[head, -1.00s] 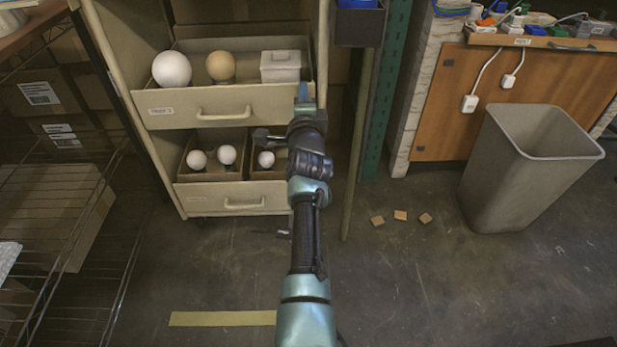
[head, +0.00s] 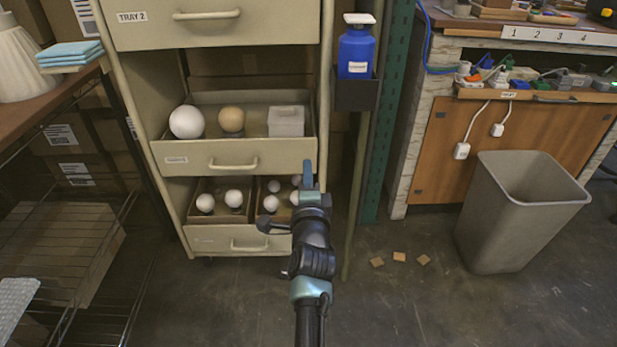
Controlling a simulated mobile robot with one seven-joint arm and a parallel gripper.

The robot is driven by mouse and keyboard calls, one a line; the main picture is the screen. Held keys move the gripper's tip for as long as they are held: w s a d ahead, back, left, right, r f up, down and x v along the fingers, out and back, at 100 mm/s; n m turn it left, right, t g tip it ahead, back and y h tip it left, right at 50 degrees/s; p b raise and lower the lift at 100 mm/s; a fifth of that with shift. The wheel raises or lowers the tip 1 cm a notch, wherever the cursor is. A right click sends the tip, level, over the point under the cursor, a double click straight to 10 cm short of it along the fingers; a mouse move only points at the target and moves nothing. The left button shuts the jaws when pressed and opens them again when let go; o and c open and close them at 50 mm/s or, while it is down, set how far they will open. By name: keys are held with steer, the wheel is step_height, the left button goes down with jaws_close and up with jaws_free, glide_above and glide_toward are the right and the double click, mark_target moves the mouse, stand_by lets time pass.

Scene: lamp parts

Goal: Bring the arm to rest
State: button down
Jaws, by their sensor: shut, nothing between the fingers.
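My arm reaches up the middle of the head view in front of the drawer cabinet (head: 170,243). The arm end hides part of the lower drawer's right side. I cannot tell how far the gripper is from the drawer front.
The open upper drawer (head: 200,158) holds a white ball, a tan ball and a lidded box. The lower one holds several white balls. A blue bottle (head: 356,52) stands right of the cabinet. A grey bin (head: 515,220) and small wooden pieces (head: 399,257) are on the floor.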

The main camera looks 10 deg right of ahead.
steer(key=shift+s+a+p, duration=0.25)
steer(key=shift+s+p, duration=0.35)
steer(key=shift+s, duration=0.6)
steer(key=shift+s+a+p, duration=0.25)
steer(key=shift+s+p, duration=0.3)
steer(key=shift+s, duration=0.6)
